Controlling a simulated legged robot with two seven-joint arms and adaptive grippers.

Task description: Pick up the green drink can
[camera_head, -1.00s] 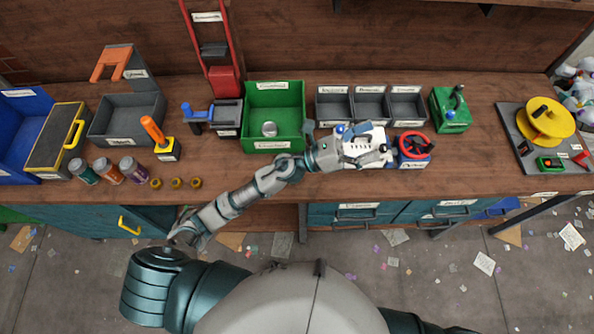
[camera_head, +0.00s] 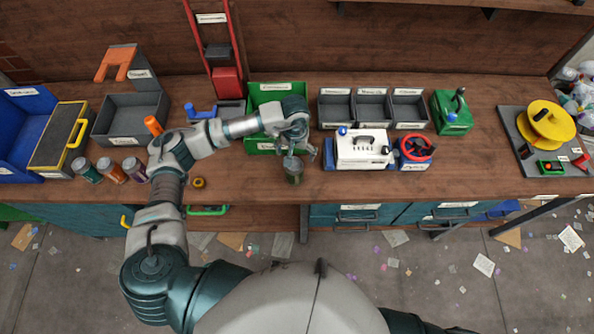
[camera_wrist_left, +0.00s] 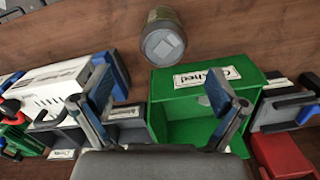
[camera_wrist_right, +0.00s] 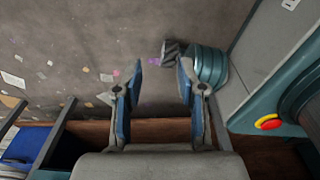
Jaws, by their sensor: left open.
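A dark green can (camera_head: 293,170) with a grey top stands on the bench in front of the green bin (camera_head: 262,145). It also shows at the top of the left wrist view (camera_wrist_left: 163,35), its grey end toward the camera. My left gripper (camera_head: 302,148) is above and just behind the can, by the bin's front edge. Its fingers are apart and empty in the left wrist view (camera_wrist_left: 157,105), and the can is outside them. Another can (camera_head: 84,170), teal green, stands at the left. My right gripper (camera_wrist_right: 162,85) is open and empty above the floor, out of the head view.
An orange can (camera_head: 110,172) and a purple can (camera_head: 134,171) stand by the teal one. A white machine (camera_head: 362,148) is right of the front can. Grey trays (camera_head: 372,110) stand behind it. The bench front between the can and the machine is clear.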

